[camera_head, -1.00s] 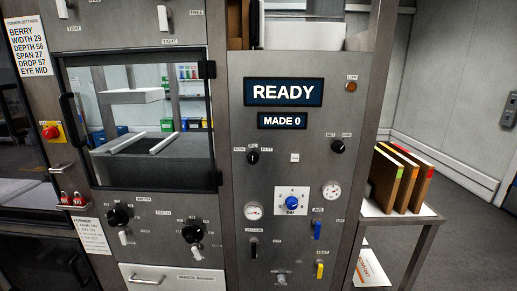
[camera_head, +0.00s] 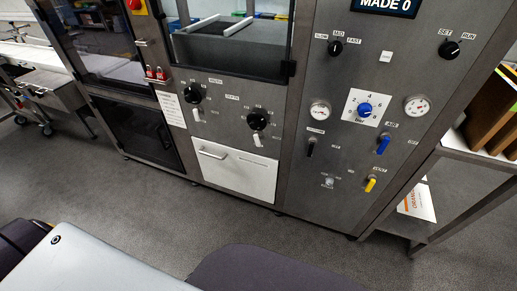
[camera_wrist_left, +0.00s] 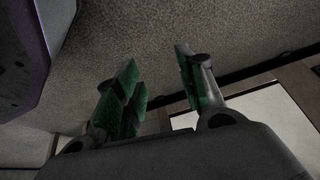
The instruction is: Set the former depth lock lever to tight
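The former depth lock lever appears to be the small white lever (camera_head: 258,140) under the right-hand black dial (camera_head: 257,120) of the machine's left panel. Its handle points down; its end labels are too small to read. A similar white lever (camera_head: 196,113) hangs under the left-hand dial (camera_head: 193,94). My left gripper (camera_wrist_left: 157,62) shows only in the left wrist view, open, with green pads apart and nothing between them. Neither lever can be made out in that view. My right gripper is not in view.
A white drawer front (camera_head: 236,172) sits below the dials. The right panel (camera_head: 345,135) carries knobs, gauges and blue and yellow levers. Red padlocks (camera_head: 157,73) hang at the left. A side shelf (camera_head: 465,152) stands at the right. Grey floor (camera_head: 120,205) before the machine is clear.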

